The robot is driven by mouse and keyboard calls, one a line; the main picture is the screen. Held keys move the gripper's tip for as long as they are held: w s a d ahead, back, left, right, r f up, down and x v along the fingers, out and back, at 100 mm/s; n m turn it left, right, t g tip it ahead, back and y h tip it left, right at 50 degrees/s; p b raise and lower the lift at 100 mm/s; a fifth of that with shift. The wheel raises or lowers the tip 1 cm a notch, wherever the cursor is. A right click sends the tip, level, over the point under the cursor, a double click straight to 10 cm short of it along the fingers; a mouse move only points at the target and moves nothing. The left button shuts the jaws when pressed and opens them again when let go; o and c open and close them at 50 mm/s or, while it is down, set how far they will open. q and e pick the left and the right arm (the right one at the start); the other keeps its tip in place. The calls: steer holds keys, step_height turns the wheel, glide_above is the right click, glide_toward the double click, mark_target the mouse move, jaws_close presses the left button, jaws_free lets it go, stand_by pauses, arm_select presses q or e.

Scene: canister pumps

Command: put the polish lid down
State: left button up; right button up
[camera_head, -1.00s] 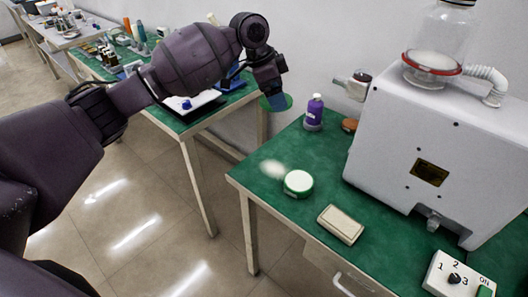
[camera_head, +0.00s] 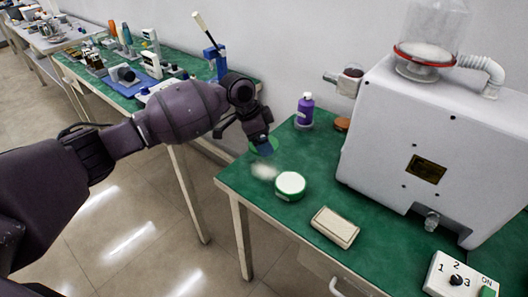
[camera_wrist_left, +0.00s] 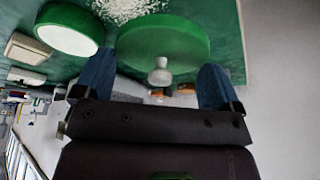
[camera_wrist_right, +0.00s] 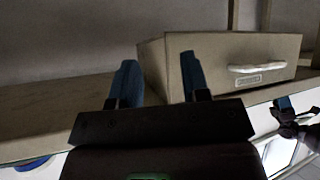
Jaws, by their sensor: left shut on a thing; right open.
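My left gripper (camera_head: 262,138) is shut on the green polish lid (camera_head: 270,150), a round disc with a pale knob. It holds the lid by the near corner of the green table, close to a white powder patch (camera_head: 264,171). In the left wrist view, the lid (camera_wrist_left: 180,42) and its knob lie between the blue fingers (camera_wrist_left: 157,66). I cannot tell whether the lid touches the table. The round tin (camera_head: 290,186), green with a white top face, stands right of the powder. My right gripper (camera_wrist_right: 158,66) is open and empty in its wrist view, hidden from the head view.
A beige block (camera_head: 335,227), a purple bottle (camera_head: 305,110) and a brown disc (camera_head: 342,124) sit on the green table (camera_head: 320,165). A large grey machine (camera_head: 425,140) fills its right side. A switch box (camera_head: 460,277) is in front. A cluttered bench (camera_head: 122,98) stands behind my left arm.

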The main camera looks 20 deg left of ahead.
mark_target(264, 160)
arm_select(q)
step_height(264, 160, down, 5)
steer(key=shift+f+b, duration=0.15)
steer(key=shift+b, duration=0.35)
steer(key=shift+f, duration=0.15)
steer(key=o, duration=0.6)
steer(key=p+v, duration=0.2)
steer(key=v, duration=0.9)
steer(key=shift+w+d, duration=0.1)
steer(key=shift+a+r, duration=0.25)
steer(key=shift+r, duration=0.35)
